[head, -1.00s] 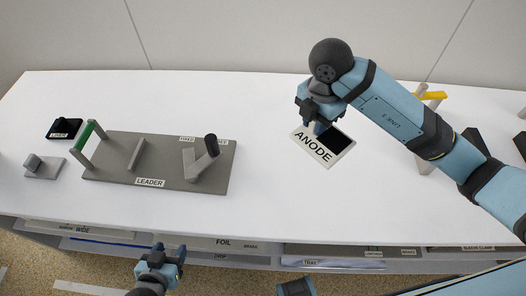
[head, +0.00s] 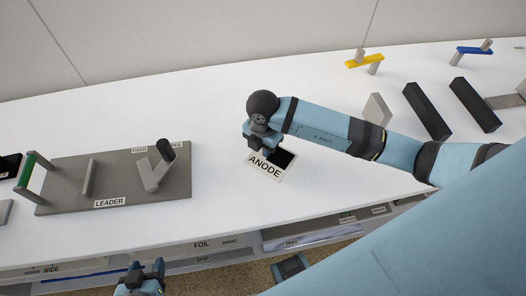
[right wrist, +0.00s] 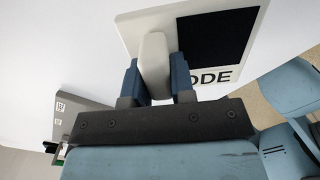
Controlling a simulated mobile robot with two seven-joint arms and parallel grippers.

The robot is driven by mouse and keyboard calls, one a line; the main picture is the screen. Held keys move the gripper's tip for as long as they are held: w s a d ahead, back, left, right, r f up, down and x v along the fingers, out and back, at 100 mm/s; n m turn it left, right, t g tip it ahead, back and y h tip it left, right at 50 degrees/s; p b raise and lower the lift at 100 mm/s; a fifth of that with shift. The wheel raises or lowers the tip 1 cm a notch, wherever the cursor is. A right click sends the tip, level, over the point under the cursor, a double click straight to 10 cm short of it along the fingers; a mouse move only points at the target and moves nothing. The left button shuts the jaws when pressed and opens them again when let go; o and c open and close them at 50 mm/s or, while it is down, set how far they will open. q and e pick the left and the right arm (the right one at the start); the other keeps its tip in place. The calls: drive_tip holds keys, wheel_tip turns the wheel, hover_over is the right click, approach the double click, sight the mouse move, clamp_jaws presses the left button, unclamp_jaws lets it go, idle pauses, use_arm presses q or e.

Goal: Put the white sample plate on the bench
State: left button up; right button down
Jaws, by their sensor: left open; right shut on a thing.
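The white sample plate (head: 266,172) carries a black square and the label ANODE. It is over the white bench (head: 225,215), right of the grey LEADER board; I cannot tell if it touches the bench top. My right gripper (head: 257,143) is above it, shut on its pale upright grip. In the right wrist view the fingers (right wrist: 156,82) close on both sides of that grip, and the plate (right wrist: 185,8) shows behind it. My left gripper (head: 146,274) is open and empty, low in front of the bench's front edge.
The grey LEADER board (head: 70,195) with a green-handled frame stands left. At the right are dark blocks (head: 427,111), a pale block (head: 377,109), and yellow (head: 364,60) and blue (head: 474,49) handles. Labelled shelves (head: 205,255) lie below the front edge. Bench around the plate is clear.

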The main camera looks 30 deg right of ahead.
drive_tip(key=shift+f, duration=1.6)
drive_tip(key=shift+f, duration=0.2)
drive_tip(key=c, duration=1)
unclamp_jaws()
drive_tip(key=shift+o, duration=0.2)
drive_tip(key=shift+r, duration=0.45)
wheel_tip(320, 180, up, 12)
drive_tip(key=shift+f, duration=0.2)
